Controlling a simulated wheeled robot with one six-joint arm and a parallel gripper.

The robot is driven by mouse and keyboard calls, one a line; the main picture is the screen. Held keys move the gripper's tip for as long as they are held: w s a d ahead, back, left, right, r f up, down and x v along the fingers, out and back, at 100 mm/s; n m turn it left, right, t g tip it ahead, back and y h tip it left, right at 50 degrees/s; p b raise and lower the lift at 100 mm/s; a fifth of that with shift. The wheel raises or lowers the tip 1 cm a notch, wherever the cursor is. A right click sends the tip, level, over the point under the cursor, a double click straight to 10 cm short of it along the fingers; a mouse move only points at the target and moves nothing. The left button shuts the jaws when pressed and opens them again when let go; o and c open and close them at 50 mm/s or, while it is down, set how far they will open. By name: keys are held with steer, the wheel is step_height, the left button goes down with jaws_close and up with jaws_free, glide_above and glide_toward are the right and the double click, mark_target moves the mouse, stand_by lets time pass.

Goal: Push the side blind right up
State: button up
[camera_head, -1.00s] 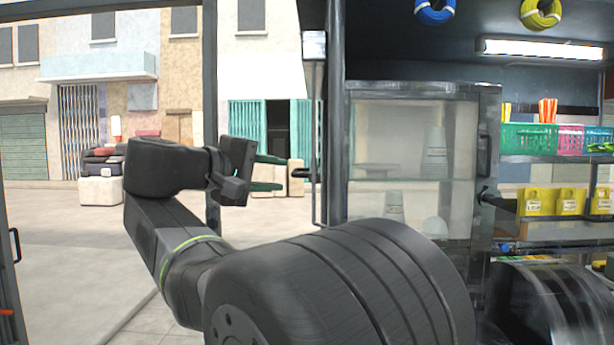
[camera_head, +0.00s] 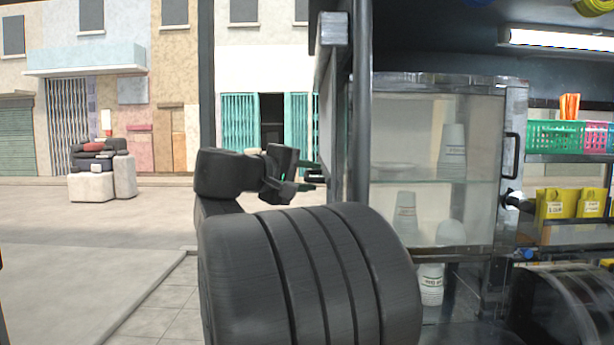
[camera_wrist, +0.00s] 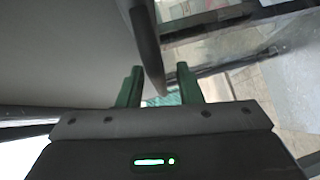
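The side blind (camera_head: 325,95) appears nearly edge-on as a narrow grey strip beside the dark post, under a pale box at the top. A dark pull bar (camera_head: 316,177) juts out near its lower end. My gripper (camera_head: 308,176) is at that bar, with its fingertips above and below it. In the wrist view, my green fingers (camera_wrist: 160,86) are apart. A dark bar (camera_wrist: 148,45) runs down between them, with gaps on both sides, and I cannot tell whether either finger touches it. A large grey surface, perhaps the blind, fills the upper left there.
A glass cabinet (camera_head: 510,100) with stacked cups stands right of the dark post (camera_head: 358,110). Shelves with a green basket (camera_head: 553,136) and yellow packets (camera_head: 557,205) are farther right. A thin frame post (camera_head: 207,80) stands left of my gripper. Open street lies beyond.

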jaws_close()
steer(key=shift+r, duration=0.1)
step_height(320, 180, up, 17)
steer(key=p, duration=1.1)
steer(key=shift+r, duration=0.2)
jaws_free()
